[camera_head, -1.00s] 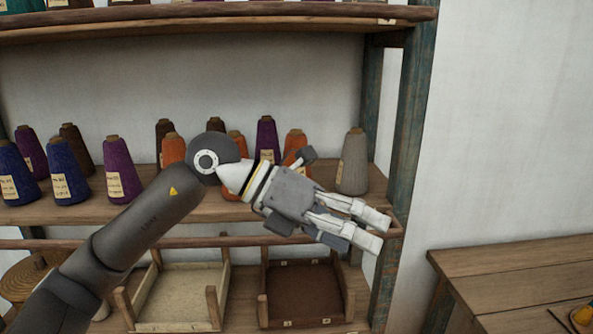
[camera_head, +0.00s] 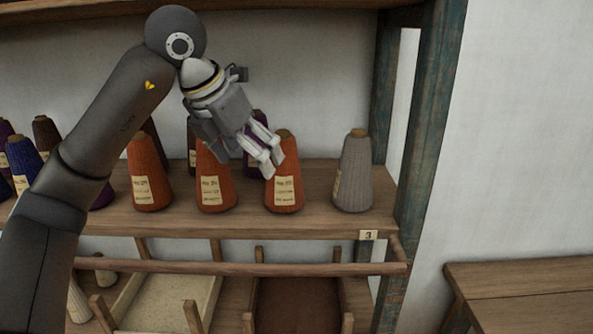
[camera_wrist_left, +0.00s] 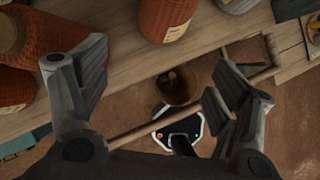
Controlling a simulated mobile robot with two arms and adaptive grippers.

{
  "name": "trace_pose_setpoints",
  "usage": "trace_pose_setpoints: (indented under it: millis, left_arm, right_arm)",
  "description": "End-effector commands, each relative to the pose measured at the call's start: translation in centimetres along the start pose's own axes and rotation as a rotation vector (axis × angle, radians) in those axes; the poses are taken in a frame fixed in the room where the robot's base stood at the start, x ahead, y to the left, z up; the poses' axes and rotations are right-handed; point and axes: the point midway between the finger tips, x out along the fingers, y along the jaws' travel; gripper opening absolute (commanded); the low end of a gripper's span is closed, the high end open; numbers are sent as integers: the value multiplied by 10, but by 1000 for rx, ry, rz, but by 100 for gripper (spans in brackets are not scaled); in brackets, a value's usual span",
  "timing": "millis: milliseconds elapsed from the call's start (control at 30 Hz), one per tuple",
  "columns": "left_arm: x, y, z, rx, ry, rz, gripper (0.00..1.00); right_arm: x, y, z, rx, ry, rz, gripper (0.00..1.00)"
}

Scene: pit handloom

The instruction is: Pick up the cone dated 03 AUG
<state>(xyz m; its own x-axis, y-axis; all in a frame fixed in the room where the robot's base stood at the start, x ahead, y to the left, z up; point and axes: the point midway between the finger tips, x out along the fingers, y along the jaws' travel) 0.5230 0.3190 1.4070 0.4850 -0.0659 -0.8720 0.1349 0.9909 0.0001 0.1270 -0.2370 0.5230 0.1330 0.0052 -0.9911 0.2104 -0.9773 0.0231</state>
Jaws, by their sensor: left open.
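Three orange-red cones with cream labels stand on the shelf in the head view: a left one (camera_head: 150,180), a middle one (camera_head: 207,178) and a right one (camera_head: 286,193). Their label writing is too small to read, so I cannot tell which is dated 03 AUG. My left gripper (camera_head: 267,168) is open and points down, its fingers overlapping the view of the right cone's upper left side. Contact cannot be told. In the left wrist view the open gripper (camera_wrist_left: 160,88) has nothing between its fingers; an orange cone (camera_wrist_left: 165,18) stands beyond them. My right gripper is not in view.
A grey cone (camera_head: 355,178) stands at the shelf's right end, beside a blue-green post (camera_head: 420,150). Purple and dark cones stand behind and left. A wooden rail (camera_head: 240,268) runs below the shelf (camera_head: 330,225), above two trays. A wooden table (camera_head: 520,285) is at right.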

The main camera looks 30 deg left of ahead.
Motion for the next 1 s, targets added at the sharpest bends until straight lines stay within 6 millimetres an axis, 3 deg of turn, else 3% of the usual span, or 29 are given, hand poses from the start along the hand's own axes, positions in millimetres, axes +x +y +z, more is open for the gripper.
trace_pose_setpoints:
  millis: [300,367,467,733,867,1000]
  left_arm:
    - [29,-2,62,1,5,-4,84]
    - [36,-2,72,2,4,-3,84]
    - [44,-2,85,2,3,-4,84]
    - [60,-1,95,3,3,-2,84]
    - [77,-1,95,3,5,-2,84]
    - [96,-2,95,2,3,-3,84]
  right_arm:
    - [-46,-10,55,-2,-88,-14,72]
    - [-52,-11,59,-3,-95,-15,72]
    - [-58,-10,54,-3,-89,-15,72]
    - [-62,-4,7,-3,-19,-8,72]
    - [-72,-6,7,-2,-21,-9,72]
    - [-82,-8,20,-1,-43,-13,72]
